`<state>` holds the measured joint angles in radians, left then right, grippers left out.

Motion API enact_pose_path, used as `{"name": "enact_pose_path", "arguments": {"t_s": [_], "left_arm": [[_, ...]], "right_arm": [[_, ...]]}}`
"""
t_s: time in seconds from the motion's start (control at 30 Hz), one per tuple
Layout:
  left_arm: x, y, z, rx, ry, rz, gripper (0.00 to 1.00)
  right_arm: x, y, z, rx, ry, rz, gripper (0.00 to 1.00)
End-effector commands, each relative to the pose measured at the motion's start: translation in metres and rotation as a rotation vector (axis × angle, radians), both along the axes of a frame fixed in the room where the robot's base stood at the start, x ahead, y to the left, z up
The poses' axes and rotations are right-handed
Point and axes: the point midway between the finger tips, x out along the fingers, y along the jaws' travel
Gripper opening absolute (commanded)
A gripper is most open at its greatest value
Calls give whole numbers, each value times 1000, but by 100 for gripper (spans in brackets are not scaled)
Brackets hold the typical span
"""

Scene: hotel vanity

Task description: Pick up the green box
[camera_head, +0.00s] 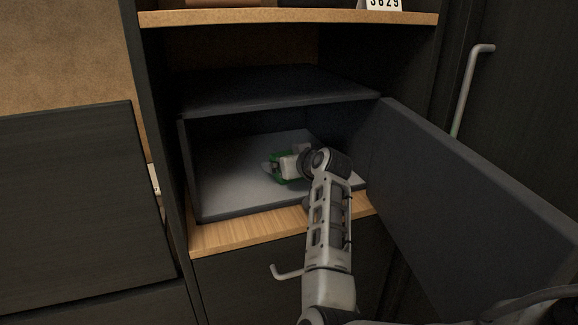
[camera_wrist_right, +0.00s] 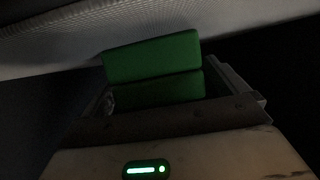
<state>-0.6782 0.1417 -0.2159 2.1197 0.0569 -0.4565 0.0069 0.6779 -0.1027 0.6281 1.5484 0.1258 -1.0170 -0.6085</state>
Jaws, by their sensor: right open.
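The green box (camera_head: 279,168) lies on the pale floor of an open dark compartment, partly hidden by my right gripper in the head view. My right gripper (camera_head: 273,167) reaches into the compartment, with its jaws open around or right at the box. In the right wrist view the green box (camera_wrist_right: 152,57) is straight ahead, between the spread fingers of the right gripper (camera_wrist_right: 180,90). Its lower part is in shadow, and I cannot tell whether the fingers touch it. My left gripper is not in view.
The compartment's dark door (camera_head: 470,210) stands swung open at the right. The compartment's top panel (camera_head: 280,90) is close above my arm. A wooden ledge (camera_head: 235,232) runs below the opening. A handle (camera_head: 285,272) sticks out beneath the ledge.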

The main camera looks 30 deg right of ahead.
Motion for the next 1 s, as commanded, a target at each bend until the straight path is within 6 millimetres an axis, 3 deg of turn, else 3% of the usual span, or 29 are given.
{"name": "enact_pose_path", "arguments": {"t_s": [0.3,0.47,0.5,0.83,1.0], "left_arm": [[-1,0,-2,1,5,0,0],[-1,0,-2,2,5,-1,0],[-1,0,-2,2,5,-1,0],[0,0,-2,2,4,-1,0],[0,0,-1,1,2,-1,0]], "right_arm": [[4,-1,-2,0,0,0,95],[4,-1,-2,0,0,0,51],[4,-1,-2,0,0,0,46],[4,-1,1,-1,-2,0,46],[5,-1,14,-2,-5,-1,46]]}}
